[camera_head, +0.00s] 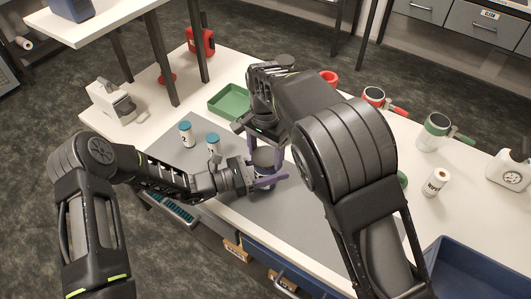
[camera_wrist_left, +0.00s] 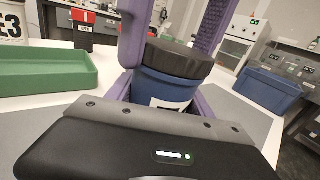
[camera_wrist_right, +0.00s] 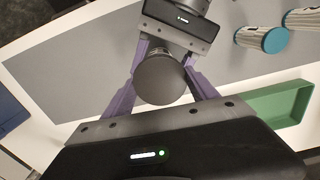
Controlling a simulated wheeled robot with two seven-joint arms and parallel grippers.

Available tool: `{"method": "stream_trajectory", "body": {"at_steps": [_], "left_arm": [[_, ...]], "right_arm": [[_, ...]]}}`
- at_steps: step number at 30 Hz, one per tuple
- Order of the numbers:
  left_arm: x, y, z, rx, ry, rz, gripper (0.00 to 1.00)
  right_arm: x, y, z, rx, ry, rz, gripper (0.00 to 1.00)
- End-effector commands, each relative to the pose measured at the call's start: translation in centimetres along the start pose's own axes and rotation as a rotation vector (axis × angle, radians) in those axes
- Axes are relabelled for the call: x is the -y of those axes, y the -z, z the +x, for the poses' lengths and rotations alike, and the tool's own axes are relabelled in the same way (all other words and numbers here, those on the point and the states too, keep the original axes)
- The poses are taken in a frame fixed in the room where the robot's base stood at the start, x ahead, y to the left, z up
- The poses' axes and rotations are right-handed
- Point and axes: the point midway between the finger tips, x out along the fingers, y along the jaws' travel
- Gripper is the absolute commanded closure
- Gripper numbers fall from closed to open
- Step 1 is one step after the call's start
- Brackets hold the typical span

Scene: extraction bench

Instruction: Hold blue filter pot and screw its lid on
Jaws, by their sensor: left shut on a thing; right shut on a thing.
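The blue filter pot (camera_wrist_left: 165,90) stands upright on the grey mat (camera_head: 290,222), with a white label on its side. Its dark lid (camera_wrist_left: 178,57) sits on top of the pot and looks level; whether the thread is engaged cannot be told. My left gripper (camera_head: 266,182) is shut around the pot's body from the side, low down. My right gripper (camera_head: 265,152) points down from above, with its purple fingers on both sides of the lid. The lid's round top (camera_wrist_right: 160,80) shows between these fingers in the right wrist view.
Two white jars with teal caps (camera_head: 186,134) (camera_head: 213,143) stand left of the pot. A green tray (camera_head: 230,103) lies behind. A blue bin (camera_head: 470,272) is at front right.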

Motion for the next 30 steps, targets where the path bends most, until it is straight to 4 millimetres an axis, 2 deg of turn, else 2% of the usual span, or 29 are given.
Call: {"method": "stream_trajectory", "body": {"at_steps": [3,4,12,23,30], "left_arm": [[0.0,0.1,0.0,-0.001,0.001,-0.001,1.0],[0.0,0.1,0.0,-0.001,0.001,-0.001,1.0],[0.0,0.1,0.0,-0.001,0.001,-0.001,1.0],[0.0,0.1,0.0,-0.001,0.001,-0.001,1.0],[0.0,0.1,0.0,-0.001,0.0,-0.001,1.0]], "right_arm": [[0.1,0.0,0.0,0.0,0.002,-0.005,0.81],[0.1,0.0,0.0,0.0,0.002,-0.005,0.3],[0.0,0.0,0.0,0.0,0.001,-0.007,0.08],[0.1,0.0,-0.3,0.0,0.002,-0.008,0.07],[0.1,0.0,-3.1,-0.001,0.005,-0.009,0.07]]}}
